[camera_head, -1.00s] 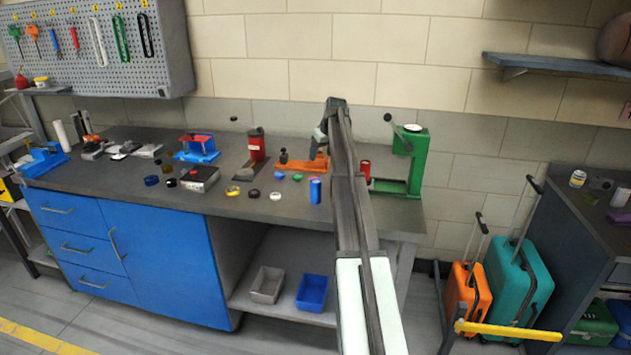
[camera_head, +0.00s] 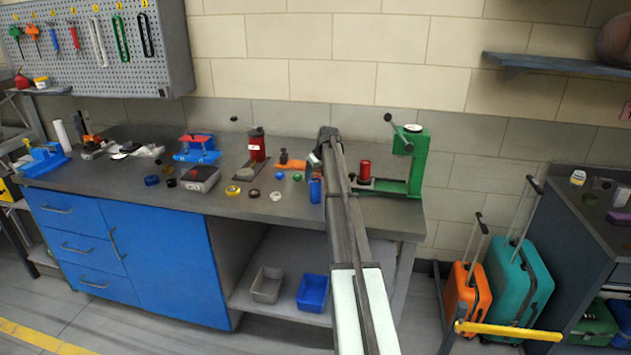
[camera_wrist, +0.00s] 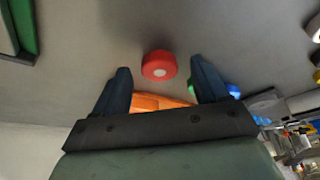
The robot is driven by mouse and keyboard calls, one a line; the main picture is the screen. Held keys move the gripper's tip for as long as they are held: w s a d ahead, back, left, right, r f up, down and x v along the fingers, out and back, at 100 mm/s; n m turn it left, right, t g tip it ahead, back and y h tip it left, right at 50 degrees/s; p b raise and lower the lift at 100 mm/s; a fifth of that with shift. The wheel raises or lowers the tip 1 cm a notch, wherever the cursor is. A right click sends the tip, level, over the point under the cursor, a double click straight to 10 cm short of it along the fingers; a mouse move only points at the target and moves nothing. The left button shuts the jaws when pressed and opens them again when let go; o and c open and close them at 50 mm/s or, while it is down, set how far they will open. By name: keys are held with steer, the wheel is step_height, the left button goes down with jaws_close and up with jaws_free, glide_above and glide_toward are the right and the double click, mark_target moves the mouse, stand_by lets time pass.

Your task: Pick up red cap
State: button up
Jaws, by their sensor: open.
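The red cap (camera_wrist: 159,65) lies on the grey bench top in the wrist view, a round cap with a pale spot on its face. My gripper (camera_wrist: 160,82) is open and empty. In that view the cap appears between and just beyond its two dark fingertips, with no visible contact. In the head view my gripper (camera_head: 314,160) is over the bench, left of the green press. I cannot make out the red cap there; my arm covers part of that area.
An orange fixture (camera_head: 291,165), a blue can (camera_head: 315,191) and several small caps are near my gripper. The green press (camera_head: 415,160), with a red cylinder (camera_head: 364,169) by it, stands right of my arm. A red canister (camera_head: 257,145) stands further left.

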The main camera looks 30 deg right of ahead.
steer(key=shift+w+f, duration=0.1)
steer(key=shift+f, duration=0.2)
steer(key=c, duration=1.1)
steer(key=shift+r, duration=0.2)
